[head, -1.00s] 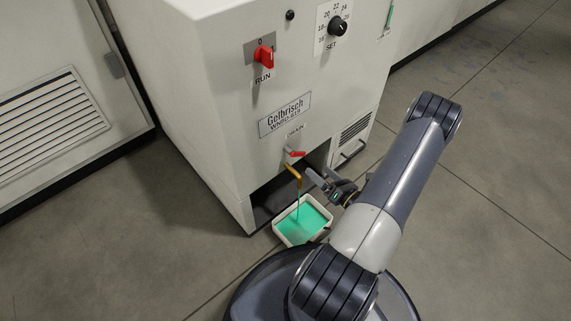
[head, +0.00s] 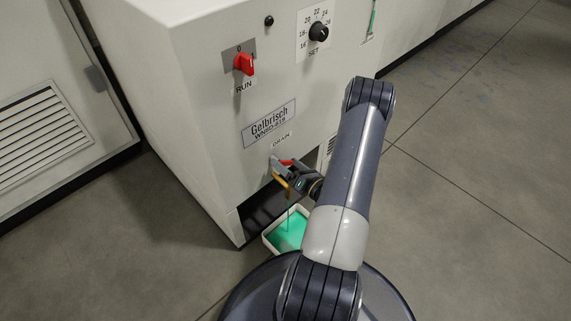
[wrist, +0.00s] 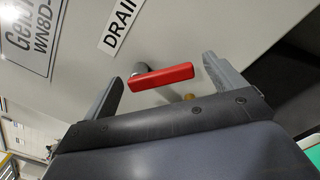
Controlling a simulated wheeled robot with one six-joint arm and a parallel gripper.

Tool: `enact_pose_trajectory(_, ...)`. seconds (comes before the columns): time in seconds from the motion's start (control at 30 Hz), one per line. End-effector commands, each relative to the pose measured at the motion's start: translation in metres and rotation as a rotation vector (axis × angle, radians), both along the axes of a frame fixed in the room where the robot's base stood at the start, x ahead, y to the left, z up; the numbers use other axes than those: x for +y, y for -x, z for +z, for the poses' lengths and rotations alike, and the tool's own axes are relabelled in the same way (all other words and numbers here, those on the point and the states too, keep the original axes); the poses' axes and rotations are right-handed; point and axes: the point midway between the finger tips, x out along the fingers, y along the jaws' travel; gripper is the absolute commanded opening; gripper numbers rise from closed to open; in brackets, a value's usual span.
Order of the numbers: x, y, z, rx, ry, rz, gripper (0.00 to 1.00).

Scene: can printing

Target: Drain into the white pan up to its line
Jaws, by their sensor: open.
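The white pan (head: 268,242) sits on the floor under the drain, partly hidden by my arm. Green liquid (head: 290,232) covers its bottom; I cannot make out a line inside it. A thin stream falls from the brass drain spout (head: 281,181) into the pan. The red drain lever (wrist: 162,77) lies crosswise under the DRAIN label, nearly level in the wrist view. My gripper (head: 279,164) is open at the lever; in the wrist view its two fingers (wrist: 163,73) stand either side of the lever, apart from it.
The white machine carries a red RUN switch (head: 243,65) and a black SET dial (head: 319,32) above the drain. A dark recess (head: 262,212) opens below the drain. The grey floor at the right is clear.

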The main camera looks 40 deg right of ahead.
Motion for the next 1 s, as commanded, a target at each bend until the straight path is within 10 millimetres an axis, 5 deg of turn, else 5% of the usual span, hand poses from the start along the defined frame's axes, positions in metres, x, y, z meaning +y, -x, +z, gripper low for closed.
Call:
enact_pose_trajectory(0.47, 0.0022, -0.0142, 0.0004, 0.0, 0.0, 0.0, 0.9)
enact_pose_trajectory(1.0, 0.002, -0.0139, 0.0001, 0.001, 0.0, -0.001, 0.47)
